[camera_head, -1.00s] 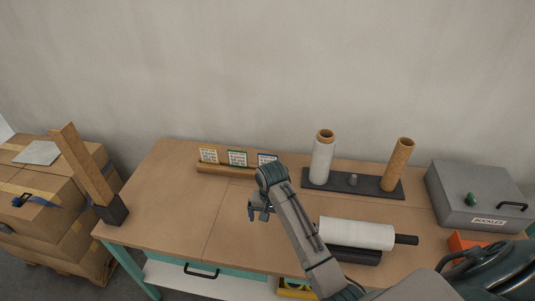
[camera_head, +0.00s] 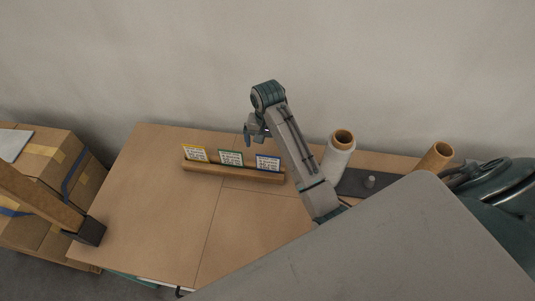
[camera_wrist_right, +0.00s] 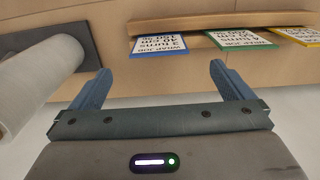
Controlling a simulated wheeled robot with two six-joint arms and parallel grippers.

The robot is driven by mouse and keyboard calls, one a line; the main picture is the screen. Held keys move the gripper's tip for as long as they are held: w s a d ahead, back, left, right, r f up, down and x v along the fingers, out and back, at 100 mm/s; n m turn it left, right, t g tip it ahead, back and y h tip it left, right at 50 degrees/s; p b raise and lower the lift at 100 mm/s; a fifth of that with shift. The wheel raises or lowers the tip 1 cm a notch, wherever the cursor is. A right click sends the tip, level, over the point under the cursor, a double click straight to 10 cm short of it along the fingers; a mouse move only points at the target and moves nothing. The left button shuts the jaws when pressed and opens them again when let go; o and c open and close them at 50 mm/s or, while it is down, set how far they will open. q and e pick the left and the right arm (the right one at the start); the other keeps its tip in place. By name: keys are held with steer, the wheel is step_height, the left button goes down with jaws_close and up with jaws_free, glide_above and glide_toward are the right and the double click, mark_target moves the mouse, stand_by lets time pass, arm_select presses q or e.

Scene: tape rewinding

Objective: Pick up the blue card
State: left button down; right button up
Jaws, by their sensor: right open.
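The blue card (camera_head: 268,163) stands in a wooden card holder (camera_head: 225,172) at the back of the table, right of the green card (camera_head: 231,158) and the yellow card (camera_head: 195,153). My right gripper (camera_head: 256,136) is open and empty, above the holder close to the blue card. In the right wrist view the blue card (camera_wrist_right: 158,45) lies ahead between the two open fingers (camera_wrist_right: 156,88), apart from them, its print upside down. The green card (camera_wrist_right: 238,40) is beyond the finger on the right.
A white film roll (camera_head: 339,158) and a brown cardboard core (camera_head: 435,158) stand on a dark base (camera_head: 357,184) at right. Cardboard boxes (camera_head: 45,160) are at far left. The table's left part (camera_head: 150,215) is clear. My grey arm link hides the lower right.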

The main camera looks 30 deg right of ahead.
mark_target(268, 160)
step_height(268, 160, down, 7)
steer(key=shift+d+r+p, duration=0.1)
steer(key=shift+r+p, duration=0.05)
steer(key=shift+p, duration=1.05)
step_height(268, 160, down, 2)
steer(key=shift+f+p, duration=0.2)
steer(key=shift+p, duration=0.2)
steer(key=shift+f, duration=0.45)
arm_select(q)
steer(key=r, duration=0.1)
steer(key=s+r, duration=0.1)
steer(key=shift+s+r, duration=0.25)
steer(key=shift+r, duration=0.15)
arm_select(e)
steer(key=c, duration=1)
